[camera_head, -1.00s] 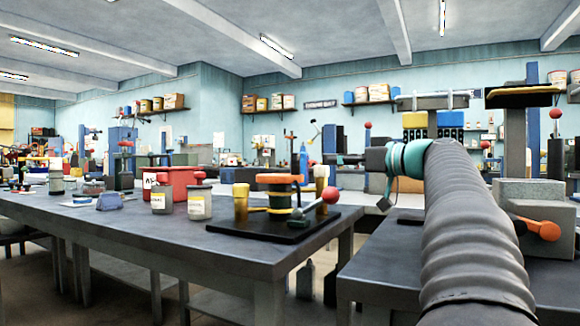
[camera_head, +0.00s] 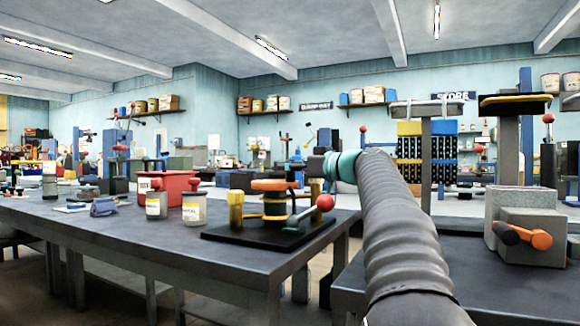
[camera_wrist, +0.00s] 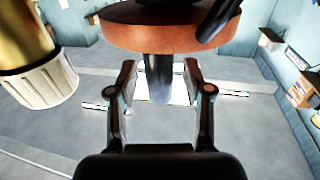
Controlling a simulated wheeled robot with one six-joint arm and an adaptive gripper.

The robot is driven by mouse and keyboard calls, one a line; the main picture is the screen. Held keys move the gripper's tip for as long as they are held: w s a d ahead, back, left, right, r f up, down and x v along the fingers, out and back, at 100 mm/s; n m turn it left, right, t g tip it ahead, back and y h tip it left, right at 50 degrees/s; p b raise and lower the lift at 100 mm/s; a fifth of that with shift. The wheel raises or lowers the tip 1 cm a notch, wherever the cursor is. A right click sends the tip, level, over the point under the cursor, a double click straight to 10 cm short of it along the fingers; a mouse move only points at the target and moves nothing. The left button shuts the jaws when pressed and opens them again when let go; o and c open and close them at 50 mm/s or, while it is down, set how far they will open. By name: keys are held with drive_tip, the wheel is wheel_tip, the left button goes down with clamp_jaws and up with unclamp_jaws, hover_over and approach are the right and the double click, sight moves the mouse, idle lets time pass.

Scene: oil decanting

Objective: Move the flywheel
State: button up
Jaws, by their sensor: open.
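An orange-brown disc (camera_head: 270,185), which looks like the flywheel, sits level on top of a small device with a black base (camera_head: 225,236) at the table's right end. The disc also fills the upper middle of the wrist view (camera_wrist: 140,37), with a dark shaft below it. My gripper (camera_wrist: 158,78) is open and empty there, its two fingers pointing toward the disc, with a visible gap. In the head view, my arm reaches to just right of the device, and the fingers are too small to make out.
A brass-coloured post (camera_head: 236,210) stands beside the disc, and a lever with a red ball (camera_head: 326,202) sticks out at the right. Two labelled jars (camera_head: 194,208) and a red container (camera_head: 177,186) stand to the left. A grey block with an orange knob (camera_head: 530,225) is on the right-hand bench.

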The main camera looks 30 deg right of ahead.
drive_tip(key=shift+c, duration=0.2)
clamp_jaws()
drive_tip(key=shift+w+d+r+y+p, duration=0.1)
drive_tip(key=shift+d+y+p, duration=0.05)
drive_tip(key=shift+y+p, duration=0.3)
drive_tip(key=shift+w+d+n+g+y, duration=0.1)
drive_tip(key=shift+n+g+y, duration=0.5)
drive_tip(key=shift+n, duration=0.1)
drive_tip(key=shift+o, duration=0.2)
unclamp_jaws()
drive_tip(key=v, duration=1.2)
